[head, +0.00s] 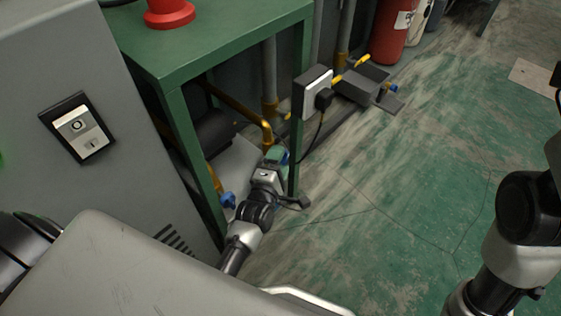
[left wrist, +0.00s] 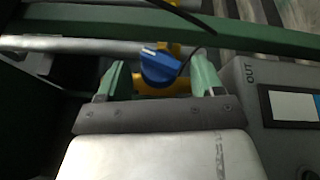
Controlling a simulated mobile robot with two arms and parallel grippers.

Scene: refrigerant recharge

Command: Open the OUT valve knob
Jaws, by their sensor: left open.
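The OUT valve knob (left wrist: 160,66) is blue with a white mark and sits on a yellow pipe fitting (left wrist: 172,84). In the left wrist view it lies between the two green fingers of my left gripper (left wrist: 159,62), with gaps on both sides. The gripper is open and holds nothing. In the head view my left gripper (head: 276,156) is low beside the green table leg, and a small blue part shows there, mostly hidden. A second blue knob (head: 229,200) is to its left. My right arm shows at the right edge, but its gripper is out of view.
A grey box marked OUT (left wrist: 250,72) with a display is right of the gripper. A green table frame (head: 196,150) and yellow pipes (head: 250,113) crowd the left gripper. A black cable (head: 321,137) hangs nearby. The green floor (head: 400,210) at right is clear.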

